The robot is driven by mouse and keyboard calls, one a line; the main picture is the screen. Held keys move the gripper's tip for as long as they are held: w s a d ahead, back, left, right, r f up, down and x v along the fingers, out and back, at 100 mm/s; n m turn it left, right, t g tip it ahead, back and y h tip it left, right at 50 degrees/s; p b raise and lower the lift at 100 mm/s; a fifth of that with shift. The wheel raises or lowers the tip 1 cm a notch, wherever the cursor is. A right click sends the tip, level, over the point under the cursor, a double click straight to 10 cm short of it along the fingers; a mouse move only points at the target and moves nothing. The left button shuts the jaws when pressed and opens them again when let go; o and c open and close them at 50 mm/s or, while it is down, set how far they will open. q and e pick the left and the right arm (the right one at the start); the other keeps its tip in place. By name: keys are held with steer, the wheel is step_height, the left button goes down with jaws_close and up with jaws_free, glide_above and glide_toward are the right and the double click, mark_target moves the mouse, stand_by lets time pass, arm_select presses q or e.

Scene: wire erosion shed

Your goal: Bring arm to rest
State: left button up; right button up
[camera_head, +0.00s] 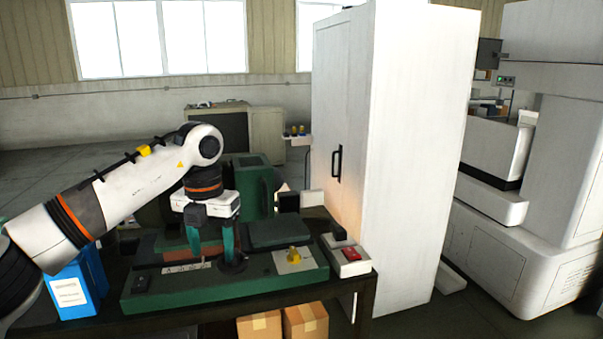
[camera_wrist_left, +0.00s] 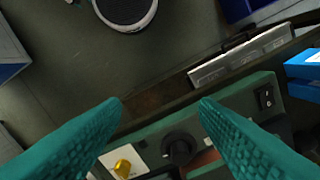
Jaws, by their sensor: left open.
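My left arm comes in from the left in the head view, bent at the elbow with its wrist pointing down. My left gripper (camera_head: 212,246) has two teal fingers set apart, with nothing visible between them. It hangs over the green base unit (camera_head: 160,296) on the dark bench. In the left wrist view the open fingers (camera_wrist_left: 160,106) reach over the unit's edge. A black knob (camera_wrist_left: 181,149) and a yellow knob (camera_wrist_left: 123,166) show below them. The gap between the fingertips and the unit is hard to judge. My right gripper is not in view.
A yellow knob (camera_head: 293,254) and a box with a red button (camera_head: 350,254) are right of the gripper. Blue binders (camera_head: 70,290) stand at the left. A tall white cabinet (camera_head: 400,150) rises at the right. Cardboard boxes (camera_head: 306,322) are below the bench.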

arm_select(q)
steer(key=w+d+f+n+h, duration=0.2)
steer(key=d+f+n+h, duration=0.2)
steer(key=d+f+h, duration=1.15)
steer(key=s+a+f+n+t+y, duration=0.1)
steer(key=a+f+n+t+y, duration=0.25)
steer(key=f+n+t, duration=0.75)
steer(key=a+f+n+t+y, duration=0.15)
steer(key=a+f+n, duration=0.5)
steer(key=f, duration=1.05)
steer(key=s+a+f+n+g+y, duration=0.2)
steer(key=s+a+f+n+y, duration=0.25)
steer(key=s+f, duration=0.6)
steer(key=s+a+f+n+g+y, duration=0.25)
steer(key=s+a+f+n, duration=0.2)
steer(key=s+f, duration=0.6)
steer(key=s+a+f+n+g+y, duration=0.1)
steer(key=s+f+g, duration=0.1)
steer(key=s, duration=0.8)
steer(key=s+a+f+n+g+y, duration=0.1)
steer(key=s+f, duration=0.4)
steer(key=s, duration=0.5)
steer(key=s+a+f+n+g+y, duration=0.1)
steer(key=s+f+n+g, duration=0.2)
steer(key=s, duration=0.8)
steer(key=shift+a+f+g, duration=0.25)
steer(key=shift+f+g, duration=0.15)
steer(key=shift+g, duration=0.1)
steer(key=shift+n+y, duration=0.25)
